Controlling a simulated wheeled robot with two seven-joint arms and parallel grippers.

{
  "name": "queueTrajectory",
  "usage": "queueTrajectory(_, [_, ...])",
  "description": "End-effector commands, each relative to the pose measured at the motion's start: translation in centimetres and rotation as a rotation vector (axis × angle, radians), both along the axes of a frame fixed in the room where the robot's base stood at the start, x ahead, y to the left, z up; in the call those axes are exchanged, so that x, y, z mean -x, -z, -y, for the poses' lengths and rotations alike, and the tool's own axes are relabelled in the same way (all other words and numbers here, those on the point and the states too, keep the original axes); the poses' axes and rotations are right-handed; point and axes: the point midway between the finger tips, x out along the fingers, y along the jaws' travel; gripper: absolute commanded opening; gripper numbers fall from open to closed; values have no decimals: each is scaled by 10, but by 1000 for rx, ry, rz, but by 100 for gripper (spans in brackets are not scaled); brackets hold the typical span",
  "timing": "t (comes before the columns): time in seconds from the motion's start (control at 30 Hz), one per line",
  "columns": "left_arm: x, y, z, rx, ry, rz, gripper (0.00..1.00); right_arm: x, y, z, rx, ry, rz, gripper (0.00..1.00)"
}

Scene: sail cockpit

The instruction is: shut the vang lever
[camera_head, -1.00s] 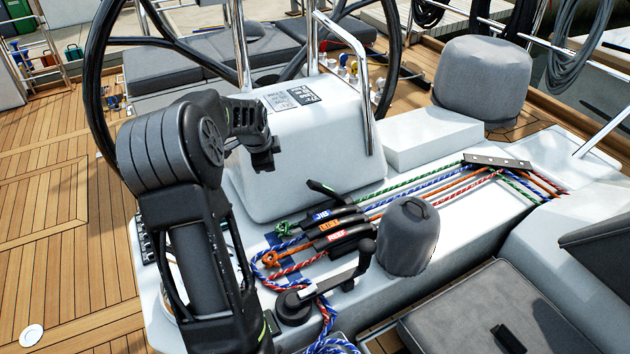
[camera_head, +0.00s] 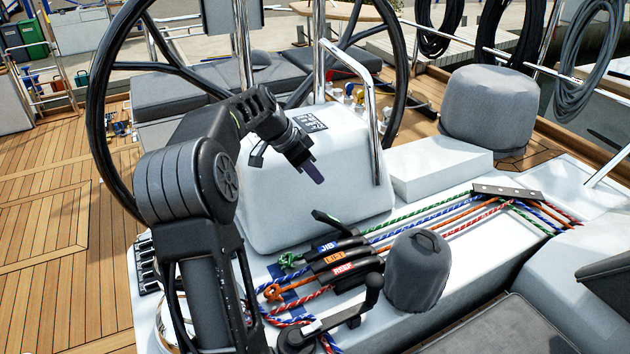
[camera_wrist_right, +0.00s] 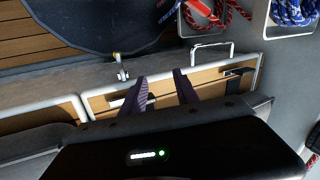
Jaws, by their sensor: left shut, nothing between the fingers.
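A bank of rope clutches stands on the white cockpit top. One clutch lever (camera_head: 326,217) is raised and tilted, at the far end of the bank by the green rope (camera_head: 292,259); I cannot read a label on it. The nearer levers, labelled JIB (camera_head: 327,247) and REEF (camera_head: 344,268) with an orange-labelled one (camera_head: 335,258) between them, lie down flat. My left gripper (camera_head: 315,174) is shut and empty, pointing down above and behind the raised lever, apart from it. My right gripper (camera_wrist_right: 160,77) is open and empty, over a wooden locker front in the right wrist view.
The white pedestal (camera_head: 270,200) and steel rail (camera_head: 371,110) stand behind the clutches. A grey-covered winch (camera_head: 416,270) and a winch handle (camera_head: 371,290) stand close in front. Coloured ropes run right to a plate (camera_head: 507,192).

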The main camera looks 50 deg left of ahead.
Motion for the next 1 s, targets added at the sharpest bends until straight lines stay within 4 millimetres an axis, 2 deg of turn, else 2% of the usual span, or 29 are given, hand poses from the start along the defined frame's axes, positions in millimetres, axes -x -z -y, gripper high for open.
queueTrajectory(0.47, [-44, 74, 15, 4, 3, -4, 0, 2, -21, 1, 5, 2, -7, 36])
queueTrajectory(0.7, [-21, 97, 7, 2, -1, -1, 0, 3, -28, 2, 7, 3, -11, 36])
queueTrajectory(1.0, [-17, 103, 5, -1, 1, -1, 0, 4, -28, 2, 8, 3, -12, 36])
